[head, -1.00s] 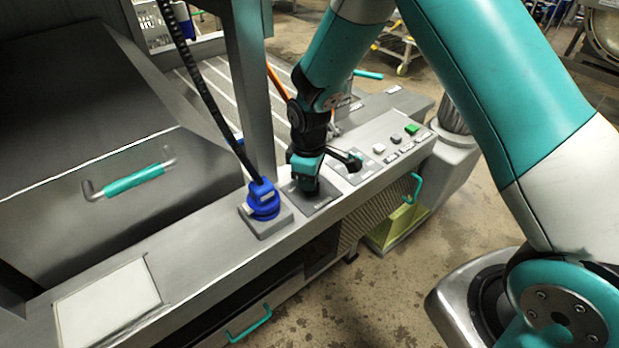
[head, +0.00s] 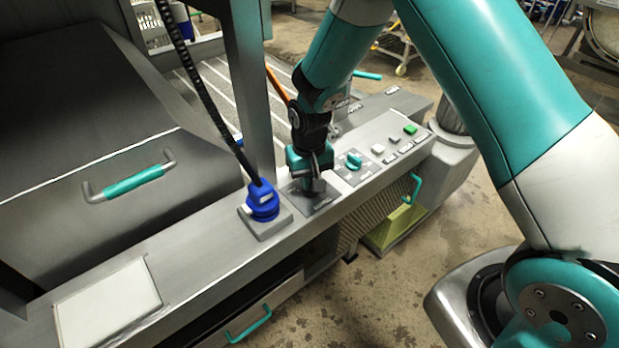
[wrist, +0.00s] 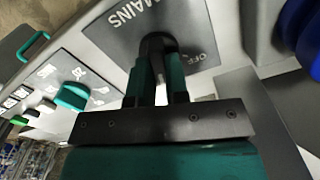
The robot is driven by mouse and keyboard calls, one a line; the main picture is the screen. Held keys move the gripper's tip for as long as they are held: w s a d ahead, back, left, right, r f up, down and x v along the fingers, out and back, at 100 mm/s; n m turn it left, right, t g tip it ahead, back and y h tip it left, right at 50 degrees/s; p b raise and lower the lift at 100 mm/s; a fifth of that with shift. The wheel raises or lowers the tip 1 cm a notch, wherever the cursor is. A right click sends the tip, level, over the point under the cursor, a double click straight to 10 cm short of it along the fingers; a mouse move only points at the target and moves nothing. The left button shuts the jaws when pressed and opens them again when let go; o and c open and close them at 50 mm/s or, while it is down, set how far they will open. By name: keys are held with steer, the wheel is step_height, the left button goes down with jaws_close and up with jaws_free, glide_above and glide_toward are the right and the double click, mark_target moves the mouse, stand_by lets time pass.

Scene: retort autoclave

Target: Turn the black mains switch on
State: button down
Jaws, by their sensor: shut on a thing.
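The black mains switch (wrist: 158,43) sits on a dark grey plate (wrist: 112,38) lettered MAINS, with OFF printed beside the knob. My gripper (wrist: 160,72) has its two teal-and-dark fingers closed around the switch knob. In the head view my gripper (head: 314,186) points down onto the mains plate (head: 325,203) and hides most of the switch. The ON marking is not seen, so I cannot tell the switch's position for certain.
A teal rotary knob (head: 353,160) sits on the neighbouring plate, also in the wrist view (wrist: 72,96). A blue plug (head: 263,200) with a black cable stands close on the left. A green button (head: 410,130) and a white button (head: 378,149) lie further along the panel.

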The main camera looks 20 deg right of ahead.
steer(key=m, duration=0.5)
steer(key=shift+d+r, duration=0.1)
steer(key=shift+w+m, duration=0.1)
steer(key=shift+m, duration=0.2)
stand_by(0.4)
steer(key=c, duration=1.1)
jaws_free()
step_height(320, 180, up, 17)
steer(key=shift+r+b, duration=0.15)
steer(key=shift+b, duration=0.35)
